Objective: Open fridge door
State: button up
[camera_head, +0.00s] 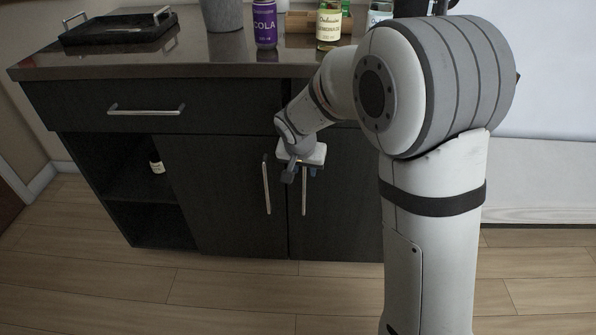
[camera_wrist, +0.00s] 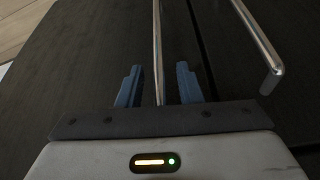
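Two dark cabinet doors, left (camera_head: 222,195) and right (camera_head: 340,200), stand side by side under the counter, both shut. Which one is the fridge door cannot be told. The left door has an upright metal handle (camera_head: 267,188); the right door's handle (camera_head: 304,192) is parallel to it. My gripper (camera_head: 298,172) is in front of the upper part of the right door's handle. In the wrist view, the blue fingers of my gripper (camera_wrist: 159,84) are open, with this handle (camera_wrist: 157,45) between them and gaps on both sides. The other handle (camera_wrist: 262,50) is to the right, outside the fingers.
The counter (camera_head: 130,58) carries a black tray (camera_head: 118,30), a purple cola can (camera_head: 265,25) and a yellow-labelled bottle (camera_head: 328,27). A drawer (camera_head: 150,108) and an open shelf with a small bottle (camera_head: 156,164) are at the left. The floor in front is clear.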

jog(key=shift+w+f, duration=0.15)
jog(key=shift+f, duration=0.1)
jog(key=shift+c, duration=0.5)
grip_shut()
